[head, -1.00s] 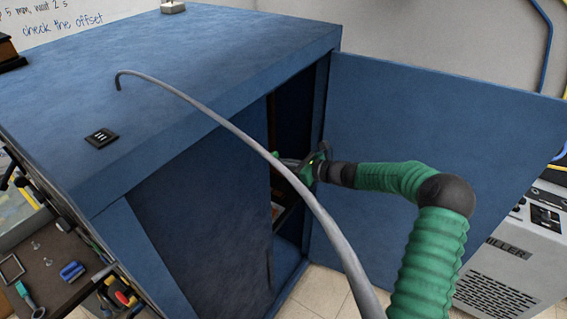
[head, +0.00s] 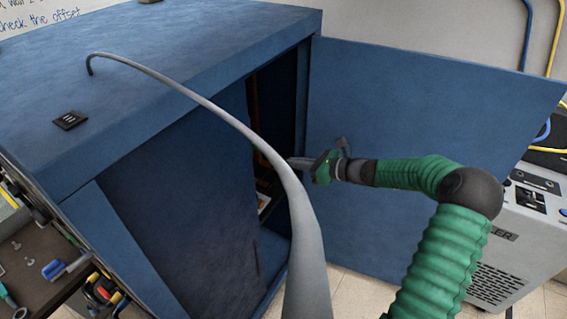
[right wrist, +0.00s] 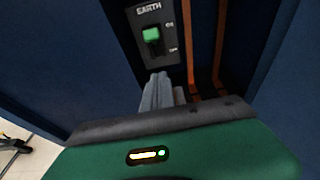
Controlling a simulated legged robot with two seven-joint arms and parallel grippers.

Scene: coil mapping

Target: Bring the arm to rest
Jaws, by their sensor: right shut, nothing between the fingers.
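My right arm, green and ribbed, comes in from the lower right of the head view. Its gripper (head: 296,162) is at the opening of the blue cabinet (head: 170,190), between the front panel and the open door. In the right wrist view the gripper's grey fingers (right wrist: 160,92) are together with nothing between them. They point into the cabinet, just below an EARTH switch (right wrist: 152,38) with a green part. I cannot tell whether the fingertips touch anything. My left gripper is in no view.
The open blue door (head: 420,130) stands right behind my right forearm. A grey curved cable (head: 220,115) arches across the head view in front of the cabinet. A chiller (head: 520,240) stands at the right. A dark bench (head: 35,270) with tools is at the lower left.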

